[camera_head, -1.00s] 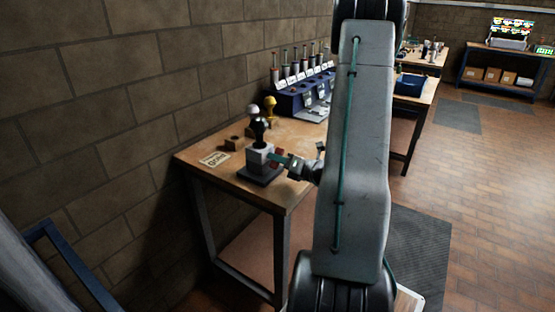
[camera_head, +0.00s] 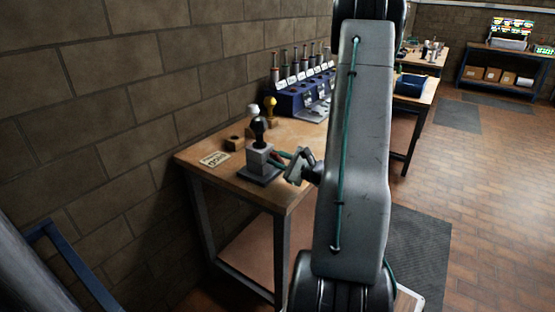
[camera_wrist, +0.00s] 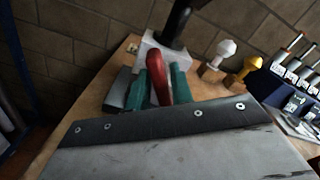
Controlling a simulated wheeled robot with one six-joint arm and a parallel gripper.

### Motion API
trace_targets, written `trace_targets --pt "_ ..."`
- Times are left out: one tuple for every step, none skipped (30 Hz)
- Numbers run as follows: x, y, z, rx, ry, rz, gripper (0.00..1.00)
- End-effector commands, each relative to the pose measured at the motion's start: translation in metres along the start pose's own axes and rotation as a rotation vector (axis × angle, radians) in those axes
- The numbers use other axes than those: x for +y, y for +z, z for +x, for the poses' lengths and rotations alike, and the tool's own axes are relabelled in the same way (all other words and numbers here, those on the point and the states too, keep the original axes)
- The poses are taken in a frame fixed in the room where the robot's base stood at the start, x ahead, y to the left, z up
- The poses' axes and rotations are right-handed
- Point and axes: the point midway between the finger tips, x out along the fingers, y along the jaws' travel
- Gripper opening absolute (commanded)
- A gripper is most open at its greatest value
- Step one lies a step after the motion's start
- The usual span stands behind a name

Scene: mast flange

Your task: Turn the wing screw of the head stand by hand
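The head stand (camera_head: 259,160) is a light grey block on a dark base, near the front corner of the wooden bench. A black head (camera_head: 258,131) stands on top of it; part of it also shows in the wrist view (camera_wrist: 177,22). The wing screw (camera_wrist: 159,78) is red and stands out from the block's side. My gripper (camera_wrist: 160,84) has teal fingers, one on each side of the red wing, and they look closed against it. In the head view my gripper (camera_head: 281,157) reaches the block from the right.
A white-topped piece (camera_wrist: 221,52) and a yellow-topped piece (camera_wrist: 247,68) stand on small wooden blocks behind the stand. A blue rack (camera_head: 293,101) with several upright tools is farther back. A label card (camera_head: 214,159) lies left of the stand. A brick wall borders the bench.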

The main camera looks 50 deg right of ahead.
Motion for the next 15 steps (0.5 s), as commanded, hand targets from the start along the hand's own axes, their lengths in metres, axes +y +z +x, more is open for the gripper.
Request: trace_targets --pt "-0.001 0.000 0.001 -0.001 -0.001 -0.001 0.36" --pt "-0.001 0.000 0.001 -0.001 -0.002 0.000 0.36" --pt "-0.001 0.000 0.001 -0.001 -0.002 0.000 0.36" --pt "-0.001 0.000 0.001 -0.001 -0.002 0.000 0.36" --pt "-0.001 0.000 0.001 -0.001 -0.002 0.001 0.36" --pt "-0.001 0.000 0.000 -0.001 -0.002 0.001 0.36" --pt "-0.001 0.000 0.000 -0.001 -0.002 0.001 0.36" --pt "-0.001 0.000 0.000 -0.001 -0.002 0.002 0.36" --pt "-0.001 0.000 -0.001 -0.001 -0.003 0.002 0.36" --pt "-0.001 0.000 -0.002 0.000 -0.003 0.002 0.36" --pt "-0.002 0.000 -0.005 0.000 -0.004 0.002 0.36" --pt "-0.002 0.000 -0.009 0.001 -0.004 0.002 0.36" --pt "-0.002 0.000 -0.012 0.001 -0.004 0.002 0.36" --pt "-0.002 -0.001 -0.016 0.001 -0.005 0.002 0.36" --pt "-0.002 -0.001 -0.021 0.001 -0.006 0.002 0.36"
